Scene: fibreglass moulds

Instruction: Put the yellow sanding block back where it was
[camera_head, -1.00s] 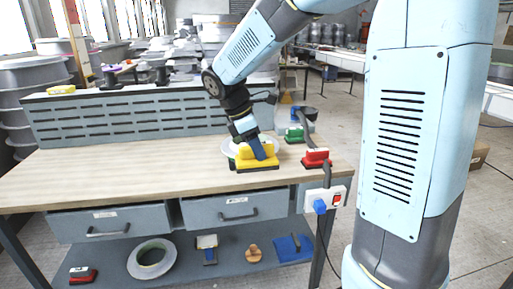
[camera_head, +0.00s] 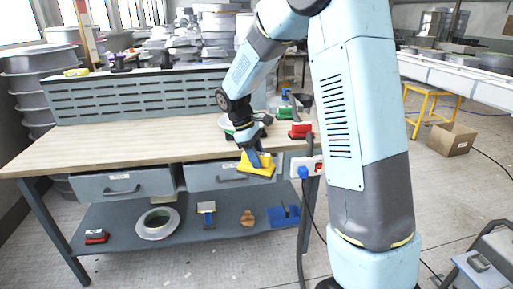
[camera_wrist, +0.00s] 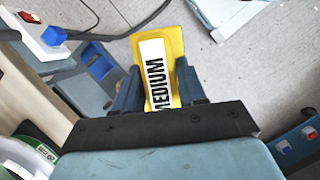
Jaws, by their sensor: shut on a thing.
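The yellow sanding block (camera_head: 257,165) is held in my gripper (camera_head: 253,158), in front of the bench's front edge at about the height of the drawers. In the wrist view the block (camera_wrist: 172,48) shows a white label reading "MEDIUM", with a finger of my gripper (camera_wrist: 158,88) on either side of it. The block is clear of the bench top. The wooden bench top (camera_head: 120,147) is behind it. A red sanding block (camera_head: 300,131) and a green one (camera_head: 284,114) stand on the bench's right end.
A power socket (camera_head: 306,167) with a hanging cable is just right of the block.

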